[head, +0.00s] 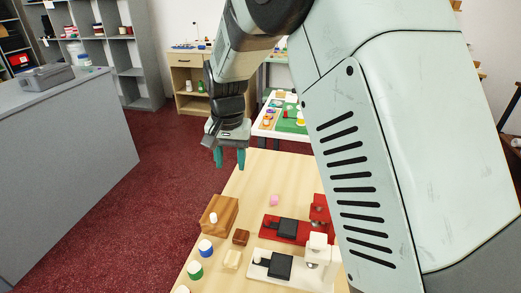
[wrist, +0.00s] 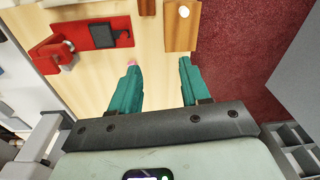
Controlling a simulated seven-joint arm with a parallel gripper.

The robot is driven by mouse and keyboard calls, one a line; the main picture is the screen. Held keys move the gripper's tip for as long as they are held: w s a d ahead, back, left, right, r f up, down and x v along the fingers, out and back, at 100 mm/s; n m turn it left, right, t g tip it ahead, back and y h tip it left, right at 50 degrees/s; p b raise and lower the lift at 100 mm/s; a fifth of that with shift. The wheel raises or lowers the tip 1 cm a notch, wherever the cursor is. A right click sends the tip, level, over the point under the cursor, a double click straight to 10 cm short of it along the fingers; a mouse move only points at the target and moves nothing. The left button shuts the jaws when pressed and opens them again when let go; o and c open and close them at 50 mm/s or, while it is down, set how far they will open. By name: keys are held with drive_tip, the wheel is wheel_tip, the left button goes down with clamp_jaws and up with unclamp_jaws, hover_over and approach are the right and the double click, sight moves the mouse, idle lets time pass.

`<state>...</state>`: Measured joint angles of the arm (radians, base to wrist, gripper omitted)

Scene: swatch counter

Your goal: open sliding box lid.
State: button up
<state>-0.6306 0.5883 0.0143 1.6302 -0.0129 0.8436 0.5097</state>
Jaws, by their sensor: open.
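A brown wooden box (head: 228,217) stands upright on the left side of the table, with a small white knob (head: 213,218) on it. In the wrist view the box (wrist: 182,38) shows at the top, with the white knob (wrist: 184,11) near its upper edge. I cannot tell where the lid's edges run. My gripper (head: 229,160) is open and empty, pointing down above the far part of the table, beyond the box and apart from it. In the wrist view my gripper (wrist: 159,66) has its fingers spread, with the right fingertip near the box in the picture.
A red device (head: 284,228) and a white device (head: 300,266) stand right of the box. A pink ball (head: 274,200), brown block (head: 241,237), pale block (head: 232,259), blue-topped jar (head: 206,248) and green-topped jar (head: 194,269) are nearby. The far tabletop (head: 262,172) is clear.

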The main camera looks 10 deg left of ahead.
approach(213, 215)
drive_tip(key=shift+g+h, duration=0.3)
drive_tip(key=shift+g, duration=0.1)
drive_tip(key=f, duration=0.9)
drive_tip(key=shift+w+a, duration=0.25)
drive_tip(key=shift+w, duration=0.15)
clamp_jaws()
